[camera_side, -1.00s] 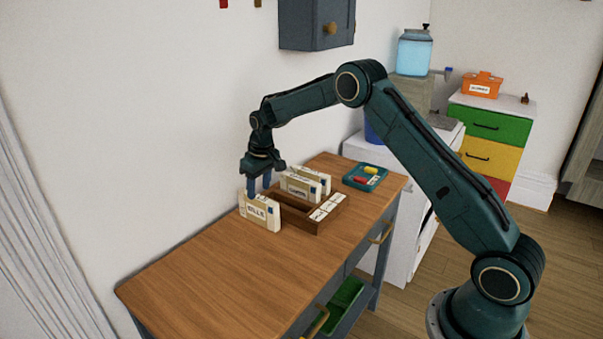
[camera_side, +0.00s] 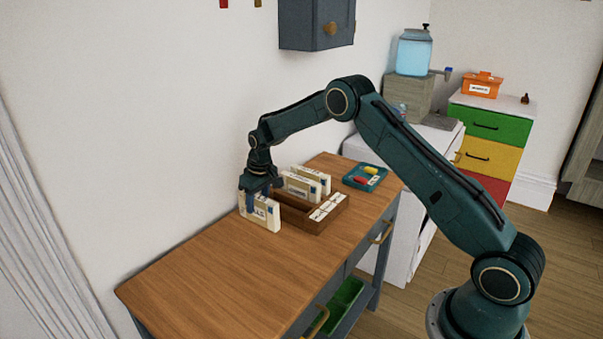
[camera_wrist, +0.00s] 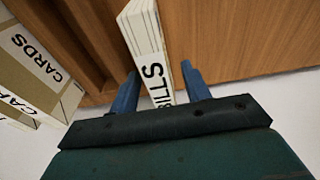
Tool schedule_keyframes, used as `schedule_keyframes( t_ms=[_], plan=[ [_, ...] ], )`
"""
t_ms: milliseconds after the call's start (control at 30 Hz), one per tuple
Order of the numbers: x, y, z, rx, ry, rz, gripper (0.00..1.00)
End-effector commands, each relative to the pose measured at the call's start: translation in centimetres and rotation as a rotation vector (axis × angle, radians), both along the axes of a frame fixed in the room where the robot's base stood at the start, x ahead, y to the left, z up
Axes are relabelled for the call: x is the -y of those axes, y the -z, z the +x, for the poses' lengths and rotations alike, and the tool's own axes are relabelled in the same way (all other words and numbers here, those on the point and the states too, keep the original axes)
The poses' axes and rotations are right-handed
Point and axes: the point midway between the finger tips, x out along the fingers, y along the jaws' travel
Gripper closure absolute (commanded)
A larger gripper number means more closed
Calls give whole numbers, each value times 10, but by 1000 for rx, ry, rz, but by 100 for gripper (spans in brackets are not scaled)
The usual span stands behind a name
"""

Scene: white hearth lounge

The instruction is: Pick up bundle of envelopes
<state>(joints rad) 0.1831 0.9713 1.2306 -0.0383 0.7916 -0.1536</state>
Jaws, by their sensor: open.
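A cream bundle of envelopes labelled BILLS (camera_side: 262,213) stands upright on the wooden table, just outside the left side of a wooden sorter tray. In the wrist view the bundle (camera_wrist: 146,40) runs up between the two blue fingers, its BILLS label facing the camera. My gripper (camera_side: 261,195) is lowered over the bundle from above. In the wrist view my gripper (camera_wrist: 158,88) is open, one finger on each side of the bundle. The side view does not show whether the fingers touch it. The lower part of the label is hidden by the gripper body.
The brown sorter tray (camera_side: 327,223) holds further upright bundles (camera_side: 299,187), some labelled CARDS (camera_wrist: 38,57), close beside my gripper. A teal tray (camera_side: 365,177) with red and yellow items lies farther right. The table's front left (camera_side: 215,270) is bare. A wall stands close behind.

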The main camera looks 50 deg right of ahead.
Motion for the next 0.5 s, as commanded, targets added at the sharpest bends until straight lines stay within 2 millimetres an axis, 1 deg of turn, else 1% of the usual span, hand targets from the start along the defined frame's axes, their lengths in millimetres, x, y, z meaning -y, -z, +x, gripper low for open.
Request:
schedule_keyframes(
  t_ms=[133, 167, 200, 367, 400, 500],
  plan=[
    [0, 0, 0, 0, 0, 0, 53],
    [0, 0, 0, 0, 0, 0, 57],
    [0, 0, 0, 0, 0, 0, 64],
    [0, 0, 0, 0, 0, 0, 96],
    [0, 0, 0, 0, 0, 0, 100],
    [0, -1, 0, 1, 0, 0, 100]
  ],
)
